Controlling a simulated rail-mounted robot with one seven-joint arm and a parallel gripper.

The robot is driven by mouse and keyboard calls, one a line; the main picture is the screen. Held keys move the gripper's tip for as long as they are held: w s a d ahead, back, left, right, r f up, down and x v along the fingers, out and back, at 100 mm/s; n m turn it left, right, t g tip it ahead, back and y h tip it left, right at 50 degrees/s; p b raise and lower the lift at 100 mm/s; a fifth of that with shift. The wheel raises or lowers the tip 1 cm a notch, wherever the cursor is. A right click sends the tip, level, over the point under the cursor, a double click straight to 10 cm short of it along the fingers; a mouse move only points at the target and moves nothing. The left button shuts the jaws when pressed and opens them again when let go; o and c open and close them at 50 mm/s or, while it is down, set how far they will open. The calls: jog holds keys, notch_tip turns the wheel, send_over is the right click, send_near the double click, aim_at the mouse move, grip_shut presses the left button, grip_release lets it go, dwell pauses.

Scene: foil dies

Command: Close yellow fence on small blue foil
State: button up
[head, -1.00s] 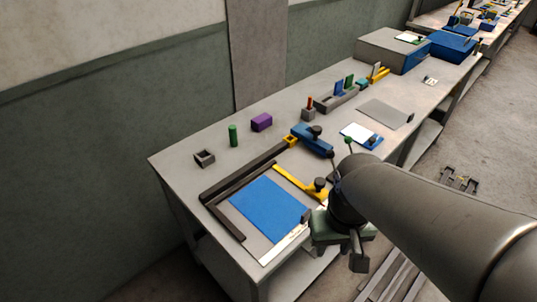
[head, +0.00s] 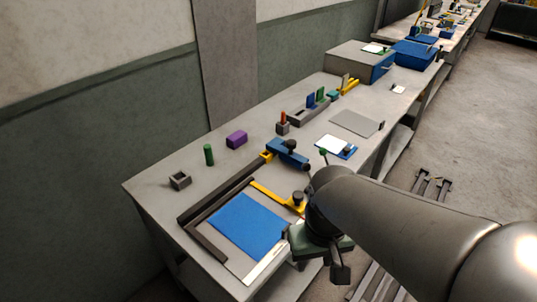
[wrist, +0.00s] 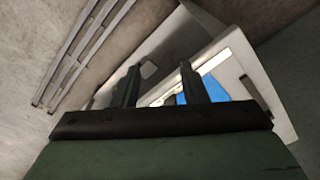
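A flat blue foil (head: 247,226) lies on a light plate on the bench, inside a dark L-shaped frame (head: 207,247). The yellow fence (head: 275,196) runs along the foil's upper right side, with a dark knob on its right end. A narrow strip between fence and foil looks clear. A corner of the foil shows in the wrist view (wrist: 214,90). My gripper hangs beside the bench's front edge, right of the foil, and touches nothing that I can see. In the wrist view its two fingers (wrist: 158,88) stand apart with nothing between them.
A blue block with a dark knob (head: 287,152) sits behind the fence. A green cylinder (head: 208,155), a purple block (head: 237,139) and a small grey box (head: 180,181) stand at the back left. A white sheet on a blue board (head: 336,146) lies farther right.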

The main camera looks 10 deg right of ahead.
jog(key=shift+o, duration=0.8)
jog(key=w+d+r+p, duration=0.1)
jog(key=w+r+p, duration=0.2)
jog(key=w+r, duration=0.3)
jog(key=w, duration=0.5)
jog(key=shift+w+r+m, duration=0.2)
jog(key=shift+w+m, duration=0.1)
jog(key=p, duration=0.3)
send_near(298, 194)
jog(key=shift+m+g, duration=0.3)
jog(key=f+p, duration=0.1)
jog(key=f, duration=0.4)
jog(key=f+p, duration=0.1)
jog(key=f, duration=0.2)
jog(key=shift+w+f+p, duration=0.25)
jog(key=shift+f+p, duration=0.05)
jog(key=shift+f, duration=0.05)
